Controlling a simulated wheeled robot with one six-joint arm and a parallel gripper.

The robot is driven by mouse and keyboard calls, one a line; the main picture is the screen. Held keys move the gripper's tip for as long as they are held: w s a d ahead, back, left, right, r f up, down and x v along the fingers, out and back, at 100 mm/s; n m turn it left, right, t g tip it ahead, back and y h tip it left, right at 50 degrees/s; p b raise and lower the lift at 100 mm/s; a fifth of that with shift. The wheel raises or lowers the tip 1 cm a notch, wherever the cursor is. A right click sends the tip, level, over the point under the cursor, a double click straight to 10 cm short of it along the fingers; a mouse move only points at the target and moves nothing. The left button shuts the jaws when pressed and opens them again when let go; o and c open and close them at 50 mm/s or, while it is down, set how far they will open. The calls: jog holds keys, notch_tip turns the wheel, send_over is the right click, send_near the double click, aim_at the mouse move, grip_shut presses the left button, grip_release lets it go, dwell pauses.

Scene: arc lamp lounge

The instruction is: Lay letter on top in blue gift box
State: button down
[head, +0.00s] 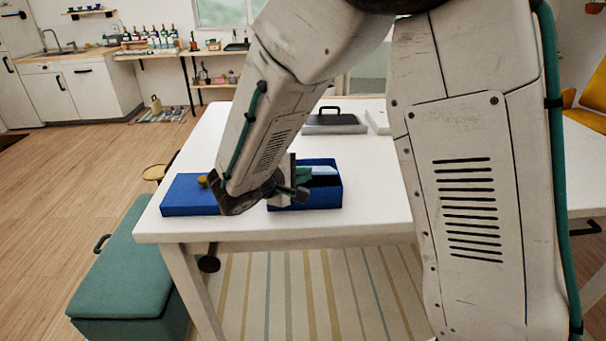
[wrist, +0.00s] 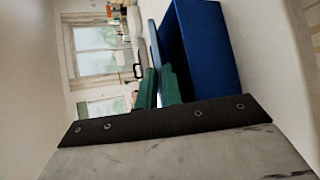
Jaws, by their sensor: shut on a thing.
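The blue gift box (head: 322,198) stands open on the white table, with a dark interior. Its blue wall also shows in the wrist view (wrist: 208,45). My gripper (head: 306,175) is at the box's opening, its teal fingers (wrist: 160,86) closed together. A pale, flat piece, which looks like the letter (head: 325,169), shows at the fingertips, over or inside the box. My arm hides part of the box, and I cannot tell whether the letter touches the bottom. In the wrist view the letter cannot be made out clearly.
A blue lid (head: 185,197) with a yellowish knob lies left of the box. A grey case (head: 335,124) with a black handle is farther back on the table (head: 375,215). A teal bench (head: 125,265) stands at the left. The table's front right is clear.

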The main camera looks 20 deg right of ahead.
jog(key=shift+f, duration=0.25)
jog(key=c, duration=1.6)
grip_release()
jog(key=shift+o, duration=0.2)
jog(key=shift+r, duration=0.2)
jog(key=v, duration=1.2)
jog(key=s+d+r+m+g+y, duration=0.35)
jog(key=s+d+m+g, duration=0.2)
jog(key=s+d, duration=0.55)
jog(key=s+d+r+m+y, duration=0.2)
jog(key=s+y, duration=0.6)
jog(key=s, duration=0.5)
jog(key=shift+s+m+y, duration=0.15)
jog(key=shift+m+y, duration=0.2)
jog(key=shift+m, duration=0.4)
